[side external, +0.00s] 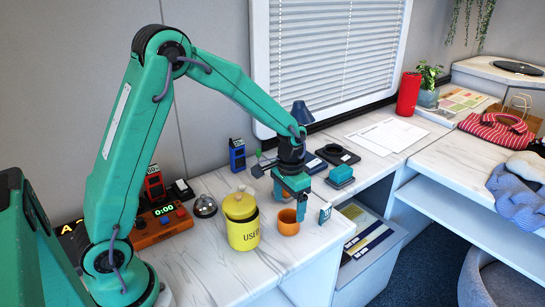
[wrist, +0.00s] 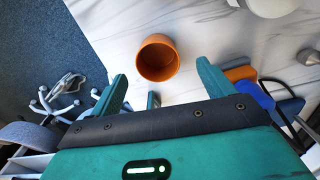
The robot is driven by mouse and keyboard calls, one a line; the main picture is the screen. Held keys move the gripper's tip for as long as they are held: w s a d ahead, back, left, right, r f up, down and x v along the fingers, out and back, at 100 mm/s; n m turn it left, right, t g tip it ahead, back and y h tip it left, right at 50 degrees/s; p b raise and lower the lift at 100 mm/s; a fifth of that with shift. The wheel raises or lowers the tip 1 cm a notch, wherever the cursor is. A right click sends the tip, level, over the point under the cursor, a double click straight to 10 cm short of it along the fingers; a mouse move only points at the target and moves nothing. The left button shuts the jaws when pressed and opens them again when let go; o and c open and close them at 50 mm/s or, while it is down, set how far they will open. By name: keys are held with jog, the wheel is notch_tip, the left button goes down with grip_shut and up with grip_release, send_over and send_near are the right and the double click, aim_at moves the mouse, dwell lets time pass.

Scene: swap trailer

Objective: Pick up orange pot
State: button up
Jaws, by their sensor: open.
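The orange pot (side external: 288,222) is a small round cup standing upright on the white marbled counter (side external: 200,270), near its front edge and just right of a yellow canister. In the wrist view the orange pot (wrist: 158,58) shows its open top, and it looks empty. My gripper (side external: 295,208) is at the pot in the side view, and its near finger hides part of the pot. In the wrist view my gripper (wrist: 160,78) is open, with one teal finger on each side of the pot and a gap on both sides. I see no contact.
The yellow canister (side external: 243,230) stands close to the left of the pot. A small teal-and-white item (side external: 325,212) stands close to its right. A bell (side external: 205,206) and a timer box (side external: 162,224) are farther left. The counter's front edge drops to an open drawer (side external: 375,240).

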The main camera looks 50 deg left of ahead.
aim_at(289, 218)
jog(key=shift+f, duration=0.45)
jog(key=shift+f, duration=0.1)
jog(key=shift+d+f, duration=0.15)
jog(key=shift+f, duration=2.35)
jog(key=c, duration=1.1)
jog(key=shift+o, duration=0.2)
jog(key=shift+r, duration=0.2)
